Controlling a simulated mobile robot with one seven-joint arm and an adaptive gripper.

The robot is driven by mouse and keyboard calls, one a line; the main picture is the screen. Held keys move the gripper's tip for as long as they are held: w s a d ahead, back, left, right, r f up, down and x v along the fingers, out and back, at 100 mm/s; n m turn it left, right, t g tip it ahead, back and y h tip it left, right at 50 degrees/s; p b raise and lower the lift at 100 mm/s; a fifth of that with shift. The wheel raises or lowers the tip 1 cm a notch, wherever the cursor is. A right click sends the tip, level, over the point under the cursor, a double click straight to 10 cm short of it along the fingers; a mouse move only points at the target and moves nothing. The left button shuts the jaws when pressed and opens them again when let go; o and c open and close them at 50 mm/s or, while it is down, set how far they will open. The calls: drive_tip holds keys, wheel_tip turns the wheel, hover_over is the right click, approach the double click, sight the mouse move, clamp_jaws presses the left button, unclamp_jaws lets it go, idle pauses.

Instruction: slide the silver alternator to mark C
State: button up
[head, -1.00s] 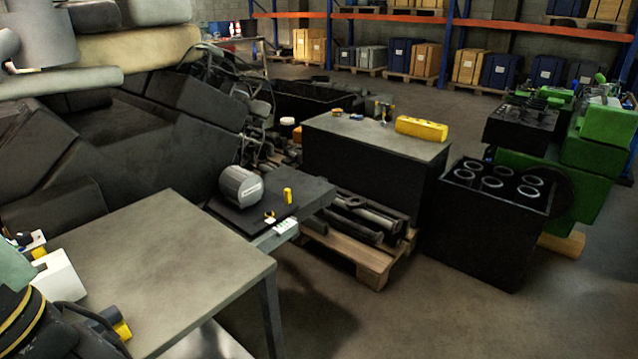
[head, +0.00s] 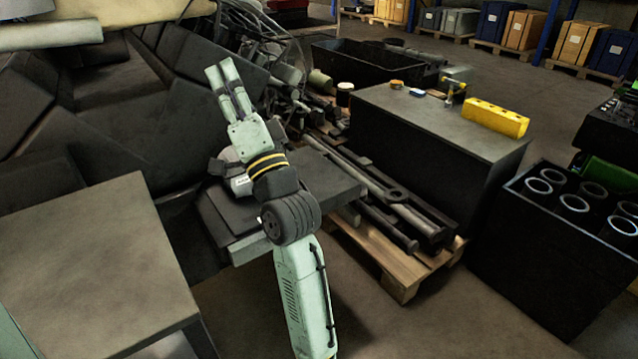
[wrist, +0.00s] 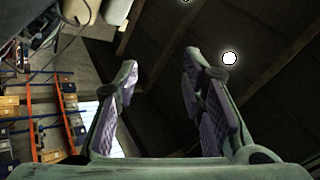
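The silver alternator (head: 229,154) is mostly hidden behind my arm in the head view; only a pale rounded part shows at the left of my wrist, over the small dark table (head: 335,183). My gripper (head: 222,72) points up, above and beyond the alternator in the picture, and does not hold it. In the wrist view my gripper (wrist: 161,66) has its two fingers apart with nothing between them, facing the ceiling. A dark mat (head: 212,218) shows at the table's left side. Mark C cannot be made out; my arm covers much of the tabletop.
A grey bench (head: 95,265) stands at the front left. A pallet (head: 400,280) with long metal parts is right of the small table. Behind it a dark bench (head: 440,122) carries a yellow block (head: 496,117).

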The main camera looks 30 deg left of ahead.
drive_tip(key=w+f+m+h+b, duration=0.1)
drive_tip(key=w+f+m+h, duration=0.1)
drive_tip(key=w+f+m, duration=0.45)
drive_tip(key=w+f+m+h, duration=0.2)
drive_tip(key=w+f+m, duration=0.15)
drive_tip(key=f, duration=0.55)
drive_tip(key=w+d+f+m+g+h+b, duration=0.1)
drive_tip(key=w+f+m, duration=0.25)
drive_tip(key=f, duration=0.35)
drive_tip(key=w+d+f+m+g+h, duration=0.1)
drive_tip(key=w+d+f+m+g, duration=0.1)
drive_tip(key=f+m, duration=0.45)
drive_tip(key=w+d+f+m+g+h+b, duration=0.1)
drive_tip(key=w+f+m, duration=0.15)
drive_tip(key=f, duration=0.55)
drive_tip(key=shift+m, duration=0.25)
drive_tip(key=p+x, duration=0.1)
drive_tip(key=x, duration=0.9)
drive_tip(key=shift+a, duration=0.2)
drive_tip(key=shift+c, duration=0.4)
clamp_jaws()
drive_tip(key=shift+w, duration=0.1)
